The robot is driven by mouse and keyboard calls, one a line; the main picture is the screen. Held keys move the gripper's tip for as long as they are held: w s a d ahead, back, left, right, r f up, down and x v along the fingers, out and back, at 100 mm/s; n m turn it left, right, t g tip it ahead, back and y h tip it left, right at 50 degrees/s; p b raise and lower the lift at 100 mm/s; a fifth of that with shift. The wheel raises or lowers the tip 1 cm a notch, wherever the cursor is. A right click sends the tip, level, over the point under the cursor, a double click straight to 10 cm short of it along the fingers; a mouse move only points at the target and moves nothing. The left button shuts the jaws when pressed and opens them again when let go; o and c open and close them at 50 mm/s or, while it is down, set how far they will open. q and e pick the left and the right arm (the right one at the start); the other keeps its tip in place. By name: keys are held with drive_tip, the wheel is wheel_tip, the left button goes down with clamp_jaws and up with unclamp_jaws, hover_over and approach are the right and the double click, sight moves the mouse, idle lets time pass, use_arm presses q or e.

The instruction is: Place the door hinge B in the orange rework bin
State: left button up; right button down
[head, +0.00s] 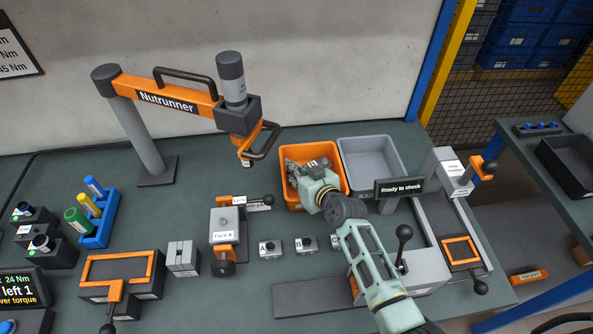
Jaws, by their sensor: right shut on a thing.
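The orange rework bin (286,163) stands at the back middle of the bench, left of a grey bin. My right gripper (305,178) is over the orange bin's opening, pointing down and left. It is shut on a small grey part (318,163), taken to be the door hinge B; its marking is too small to read surely. The gripper hides much of the bin's inside, and I cannot tell if the part touches the bin. My left gripper is not in view.
An empty grey bin (371,140) stands right of the orange one, with a "Ready to check" sign (400,188) in front. Small blocks marked A (270,248) and B (306,245) sit nearer. The orange nutrunner arm (185,96) reaches in from the left.

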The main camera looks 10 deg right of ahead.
drive_tip(key=shift+f, duration=0.1)
drive_tip(key=c, duration=2)
unclamp_jaws()
drive_tip(key=shift+r, duration=0.2)
drive_tip(key=shift+r+v, duration=0.15)
drive_tip(key=shift+v, duration=1.8)
drive_tip(key=shift+r+v, duration=0.1)
drive_tip(key=shift+v, duration=1.9)
drive_tip(key=shift+w, duration=0.1)
